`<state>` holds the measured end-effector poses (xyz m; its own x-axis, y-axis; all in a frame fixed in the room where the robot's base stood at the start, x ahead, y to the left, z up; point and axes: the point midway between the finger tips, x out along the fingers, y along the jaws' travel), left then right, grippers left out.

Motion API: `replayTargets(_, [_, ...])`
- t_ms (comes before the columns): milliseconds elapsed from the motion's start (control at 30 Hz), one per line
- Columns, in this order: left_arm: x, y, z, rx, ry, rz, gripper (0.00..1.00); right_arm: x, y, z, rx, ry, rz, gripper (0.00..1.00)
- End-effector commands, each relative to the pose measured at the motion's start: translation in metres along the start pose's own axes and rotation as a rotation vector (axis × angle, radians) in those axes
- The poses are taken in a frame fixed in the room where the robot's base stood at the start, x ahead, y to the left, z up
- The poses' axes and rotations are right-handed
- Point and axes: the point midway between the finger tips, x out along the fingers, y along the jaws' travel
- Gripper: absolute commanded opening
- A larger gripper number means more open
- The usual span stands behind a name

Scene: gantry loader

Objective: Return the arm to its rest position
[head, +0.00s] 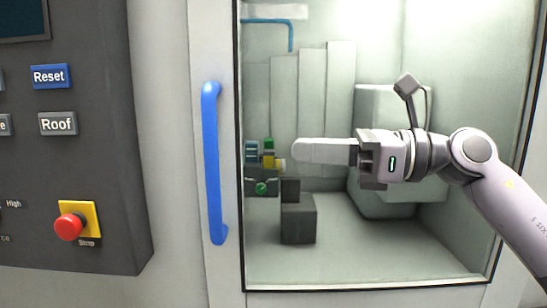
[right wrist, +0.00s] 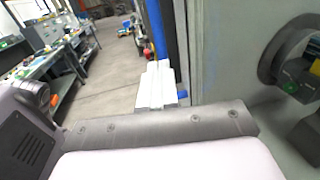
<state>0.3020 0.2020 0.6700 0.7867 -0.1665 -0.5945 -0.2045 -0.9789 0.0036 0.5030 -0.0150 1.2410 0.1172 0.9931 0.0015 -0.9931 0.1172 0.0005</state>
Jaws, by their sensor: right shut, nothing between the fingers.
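My right gripper (head: 298,150) comes in from the right in the head view, in front of the machine's window or opening. Its pale fingers point left and are shut with nothing between them. In the right wrist view the white fingers (right wrist: 155,88) show at the centre, close together, near the machine's edge. The blue door handle (head: 211,165) stands upright to the left of the gripper, apart from it. My left gripper is not in view.
A dark control panel (head: 100,170) with a Reset button (head: 50,76), a Roof button (head: 58,124) and a red stop button (head: 69,226) is at the left. Inside the machine is a dark block (head: 298,220). A cluttered workbench (right wrist: 62,60) stands beyond open floor (right wrist: 115,75).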

Motion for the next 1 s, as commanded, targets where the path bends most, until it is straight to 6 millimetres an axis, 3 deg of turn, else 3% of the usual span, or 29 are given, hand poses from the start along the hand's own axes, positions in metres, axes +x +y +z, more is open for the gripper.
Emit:
replayTargets(200, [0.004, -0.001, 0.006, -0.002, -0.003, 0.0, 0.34, -0.028, 0.0, -0.001, -0.001, 0.001, 0.0, 0.0])
replayTargets(333, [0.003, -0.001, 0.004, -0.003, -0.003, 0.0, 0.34, -0.031, 0.0, -0.005, 0.041, -0.024, 0.007, 0.0])
replayTargets(467, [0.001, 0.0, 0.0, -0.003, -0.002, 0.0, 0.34, -0.028, -0.001, -0.02, 0.191, -0.121, 0.027, 0.0])
replayTargets(767, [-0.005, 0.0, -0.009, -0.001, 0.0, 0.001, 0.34, -0.039, -0.017, -0.079, 0.765, -0.479, 0.029, 0.0])
replayTargets(1000, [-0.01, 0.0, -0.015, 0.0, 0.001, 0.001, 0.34, -0.066, -0.032, -0.15, 1.245, -0.769, -0.039, 0.0])
